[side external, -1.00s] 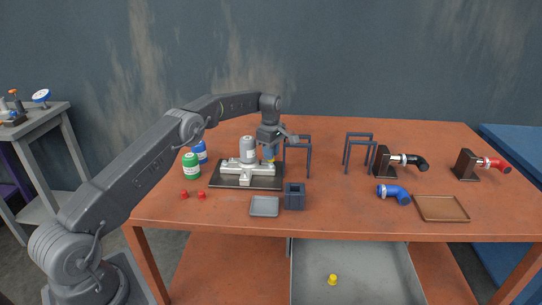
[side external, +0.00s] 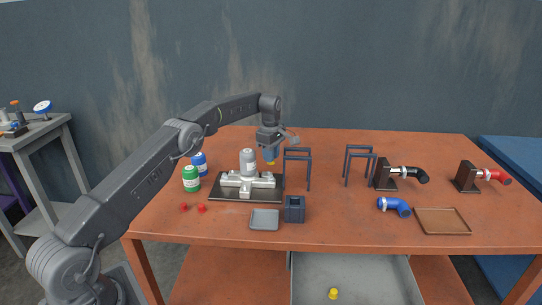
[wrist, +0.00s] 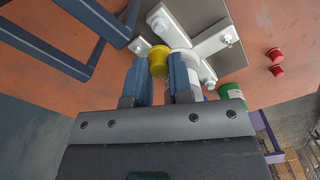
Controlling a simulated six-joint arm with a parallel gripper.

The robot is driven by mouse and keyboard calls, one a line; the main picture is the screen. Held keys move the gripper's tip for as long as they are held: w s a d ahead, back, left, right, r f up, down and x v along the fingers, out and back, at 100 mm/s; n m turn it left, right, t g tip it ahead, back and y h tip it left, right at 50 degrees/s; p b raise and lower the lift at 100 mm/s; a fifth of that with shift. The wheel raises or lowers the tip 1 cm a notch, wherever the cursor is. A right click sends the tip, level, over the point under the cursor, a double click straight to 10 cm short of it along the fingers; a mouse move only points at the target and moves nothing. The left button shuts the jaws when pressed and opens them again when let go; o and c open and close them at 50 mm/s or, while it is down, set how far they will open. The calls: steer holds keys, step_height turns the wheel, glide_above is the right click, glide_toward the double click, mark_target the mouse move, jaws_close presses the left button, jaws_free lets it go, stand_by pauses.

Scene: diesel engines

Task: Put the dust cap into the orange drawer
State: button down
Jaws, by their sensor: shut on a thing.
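My gripper (side external: 270,154) is shut on a yellow dust cap (wrist: 158,58), which sits between the fingertips in the wrist view. In the side view only a bit of this cap (side external: 270,163) shows below the blue fingers, held above the back right of the dark plate with the grey filter assembly. An open drawer (side external: 375,278) with a grey inside hangs below the orange table's front edge. Another yellow cap (side external: 333,293) lies in it. The drawer's front is out of frame.
The filter canister (side external: 248,163) stands just left of my gripper, and a dark frame stand (side external: 297,155) is close on its right. A grey tray (side external: 264,220), a dark square bin (side external: 294,210) and two red caps (side external: 201,208) are at the front.

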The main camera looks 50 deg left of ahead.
steer(key=shift+r, duration=0.1)
step_height(320, 180, up, 4)
steer(key=shift+f, duration=0.2)
steer(key=w+d+r+m, duration=0.1)
steer(key=w+d+m, duration=0.1)
steer(key=d, duration=0.6)
steer(key=m, duration=0.7)
glide_above(358, 297)
step_height(358, 297, down, 27)
steer(key=shift+a+f, duration=0.1)
steer(key=shift+f, duration=0.05)
steer(key=shift+f, duration=0.15)
steer(key=c, duration=1)
jaws_free()
